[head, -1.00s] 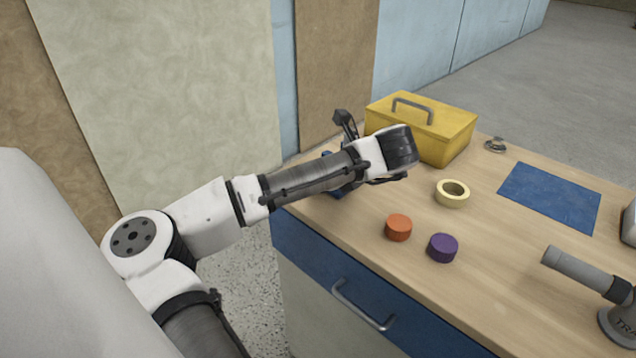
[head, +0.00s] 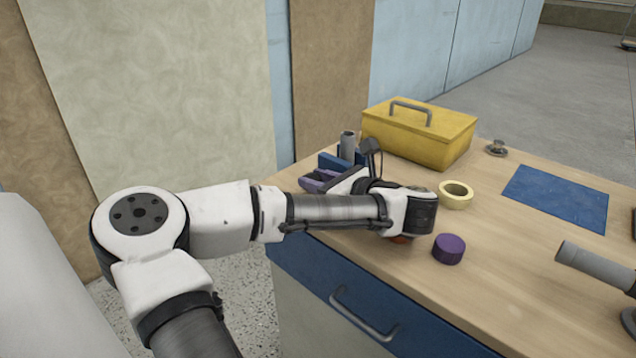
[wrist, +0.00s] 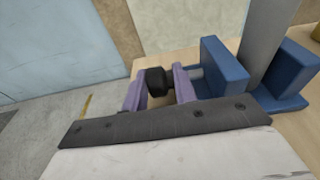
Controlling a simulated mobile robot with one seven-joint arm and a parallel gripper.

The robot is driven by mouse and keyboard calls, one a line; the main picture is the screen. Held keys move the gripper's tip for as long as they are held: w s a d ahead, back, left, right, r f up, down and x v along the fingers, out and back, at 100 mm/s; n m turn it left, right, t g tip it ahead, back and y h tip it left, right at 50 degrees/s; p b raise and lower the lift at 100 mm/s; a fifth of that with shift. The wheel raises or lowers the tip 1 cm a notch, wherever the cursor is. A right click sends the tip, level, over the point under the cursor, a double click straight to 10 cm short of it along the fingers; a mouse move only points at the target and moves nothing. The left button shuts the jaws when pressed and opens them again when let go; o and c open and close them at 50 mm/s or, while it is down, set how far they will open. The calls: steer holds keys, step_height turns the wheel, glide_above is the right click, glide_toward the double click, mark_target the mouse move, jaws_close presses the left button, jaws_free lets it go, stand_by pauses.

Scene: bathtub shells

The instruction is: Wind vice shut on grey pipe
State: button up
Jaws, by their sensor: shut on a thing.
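The blue vice (head: 331,161) stands at the far left corner of the bench. The grey pipe (head: 348,145) stands upright in it. In the wrist view the pipe (wrist: 264,42) rises between the two blue jaws of the vice (wrist: 222,70); I cannot tell whether both jaws touch it. My gripper (head: 320,180) has purple fingers and is at the near side of the vice. In the wrist view my gripper (wrist: 158,88) is shut on the black vice handle (wrist: 157,81), which sits on a short grey screw. My wrist hides part of the handle.
A blue mat (head: 556,197) lies farther right.

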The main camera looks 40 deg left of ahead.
steer(key=shift+s+a+f, duration=0.15)
steer(key=shift+s+f, duration=0.15)
steer(key=shift+s, duration=0.05)
steer(key=o, duration=0.8)
steer(key=shift+s+r, duration=0.1)
steer(key=shift+c, duration=0.2)
steer(key=shift+r, duration=0.1)
steer(key=shift+r, duration=0.1)
steer(key=shift+w, duration=0.25)
